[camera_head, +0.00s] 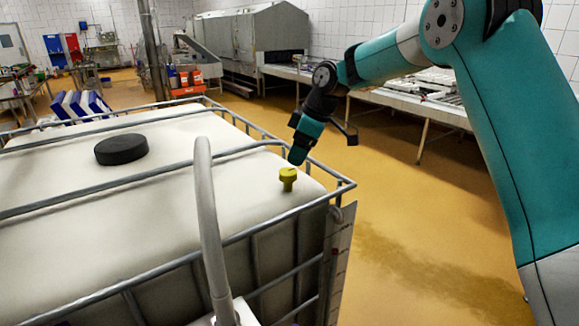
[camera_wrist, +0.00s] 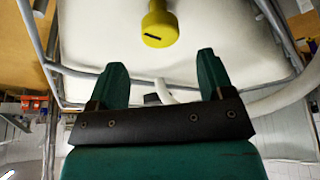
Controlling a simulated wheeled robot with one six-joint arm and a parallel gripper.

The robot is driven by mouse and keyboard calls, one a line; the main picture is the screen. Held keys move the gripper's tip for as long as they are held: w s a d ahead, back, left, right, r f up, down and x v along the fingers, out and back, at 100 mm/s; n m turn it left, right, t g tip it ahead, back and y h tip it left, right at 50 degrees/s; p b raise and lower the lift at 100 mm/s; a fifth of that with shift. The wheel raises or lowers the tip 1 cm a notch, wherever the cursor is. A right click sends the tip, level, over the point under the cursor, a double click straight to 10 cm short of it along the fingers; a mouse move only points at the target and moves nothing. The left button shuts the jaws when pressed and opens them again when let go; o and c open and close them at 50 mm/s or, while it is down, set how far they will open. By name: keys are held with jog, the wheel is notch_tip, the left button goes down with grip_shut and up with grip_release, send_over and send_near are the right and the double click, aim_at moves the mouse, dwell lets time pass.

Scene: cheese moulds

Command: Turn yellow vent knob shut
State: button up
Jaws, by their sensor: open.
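The yellow vent knob (camera_head: 288,178) stands upright on the top of the white tank (camera_head: 180,165), near its right corner. In the wrist view the knob (camera_wrist: 160,27) shows a short dark slot on its face and lies beyond the fingertips, roughly between their lines. My gripper (camera_head: 297,155) is just above and behind the knob in the head view. In the wrist view its two green fingers (camera_wrist: 160,70) are spread apart with nothing between them. No contact between fingers and knob shows.
A metal cage (camera_head: 345,185) with rails surrounds the tank. A round black lid (camera_head: 121,149) sits on the tank top. A grey hose (camera_head: 207,220) rises in front. Yellow floor (camera_head: 420,220) to the right is clear; a long table (camera_head: 430,100) stands behind.

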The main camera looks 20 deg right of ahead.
aim_at(288, 170)
jog(key=p+x, duration=0.1)
jog(key=x, duration=0.5)
jog(key=c, duration=0.9)
jog(key=shift+a+m, duration=0.1)
jog(key=shift+m, duration=0.3)
jog(key=m+t+b, duration=0.1)
jog(key=m+b, duration=0.1)
jog(key=shift+f+m+h, duration=0.1)
jog(key=shift+m+h, duration=0.3)
jog(key=m+h+b, duration=0.1)
jog(key=m, duration=0.1)
jog(key=m+t+b, duration=0.1)
jog(key=m, duration=0.2)
jog(key=shift+a+h+b, duration=0.1)
jog(key=shift+h+b, duration=0.25)
jog(key=shift+h, duration=0.05)
jog(key=m+h, duration=0.1)
jog(key=m, duration=0.4)
jog(key=shift+a+t+h, duration=0.1)
jog(key=shift+t+h, duration=0.2)
jog(key=shift+h, duration=0.1)
jog(key=shift+m+h, duration=0.8)
jog(key=shift+m, duration=1.4)
